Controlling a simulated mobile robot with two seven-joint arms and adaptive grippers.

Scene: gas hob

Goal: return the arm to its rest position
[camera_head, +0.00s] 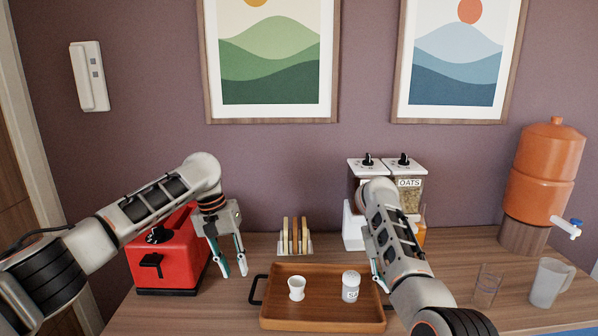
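My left arm comes in from the left and bends down at the wrist, in front of the red toaster (176,252). My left gripper (234,270) hangs with its fingers pointing down, apart and with nothing between them. It is above the counter, between the toaster and the wooden tray (322,322). My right arm reaches in from the lower right, in front of the cereal dispenser (352,228). My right gripper (377,274) is mostly hidden behind its own arm. Only a bit of a finger shows near the tray's right back corner, so its opening is unclear.
The tray holds a small white cup (296,288) and a white salt shaker (350,286). A toast rack (295,238) stands behind it. At right are a glass (486,284), a frosted jug (550,284) and an orange water dispenser (543,175). Some counter before the dispenser is clear.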

